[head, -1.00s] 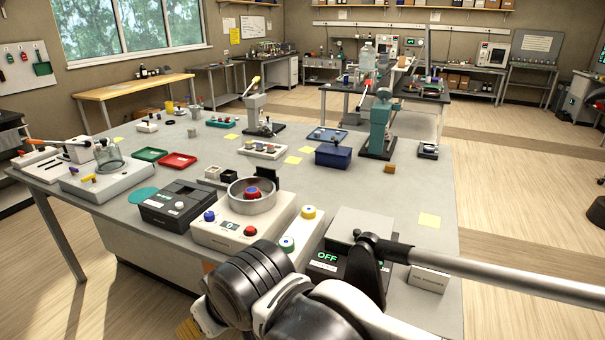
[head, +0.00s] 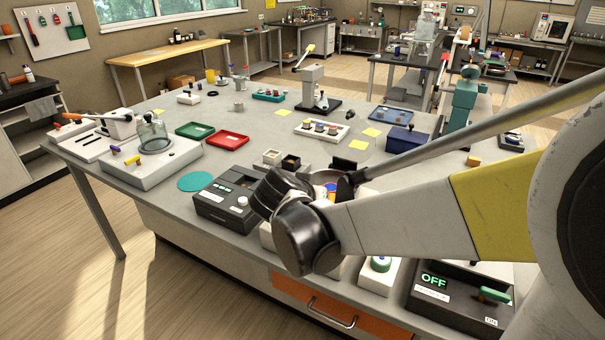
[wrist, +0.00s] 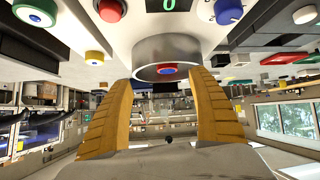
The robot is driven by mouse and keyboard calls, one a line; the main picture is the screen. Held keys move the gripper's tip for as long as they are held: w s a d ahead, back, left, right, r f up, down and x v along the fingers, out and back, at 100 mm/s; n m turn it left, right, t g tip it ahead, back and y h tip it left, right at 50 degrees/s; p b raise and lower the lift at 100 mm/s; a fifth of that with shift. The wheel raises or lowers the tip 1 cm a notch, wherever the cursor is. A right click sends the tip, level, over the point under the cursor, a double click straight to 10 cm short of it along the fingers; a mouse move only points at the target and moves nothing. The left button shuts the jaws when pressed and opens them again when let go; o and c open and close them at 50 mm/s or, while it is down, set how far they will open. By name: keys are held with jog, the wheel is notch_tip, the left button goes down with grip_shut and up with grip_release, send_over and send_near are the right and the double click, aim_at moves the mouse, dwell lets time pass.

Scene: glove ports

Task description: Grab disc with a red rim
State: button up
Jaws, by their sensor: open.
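In the wrist view, the disc with a red rim (wrist: 167,70) shows its red edge around a pale ring and blue centre. It sits inside a round metal ring (wrist: 165,50) on a pale device. My gripper (wrist: 161,84) is open, its two yellow-brown fingers spread on either side of the disc in the picture. Nothing is between the fingers; the gap left to the disc is hard to judge. In the head view my arm and wrist cover most of the ring and the disc.
In the head view, a dark box reading OFF (head: 440,297) stands right; a teal round mat (head: 196,181) lies left.

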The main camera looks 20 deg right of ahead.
jog(key=w, duration=0.1)
jog(key=w+m+h, duration=0.1)
jog(key=w+f+m, duration=0.1)
jog(key=shift+w+d+t+h, duration=0.3)
jog(key=shift+w+d+h, duration=0.05)
jog(key=shift+d+h, duration=0.05)
jog(key=b+x, duration=0.4)
jog(key=x, duration=0.7)
jog(key=shift+s+r, duration=0.1)
jog(key=shift+r, duration=0.05)
jog(key=c, duration=1.4)
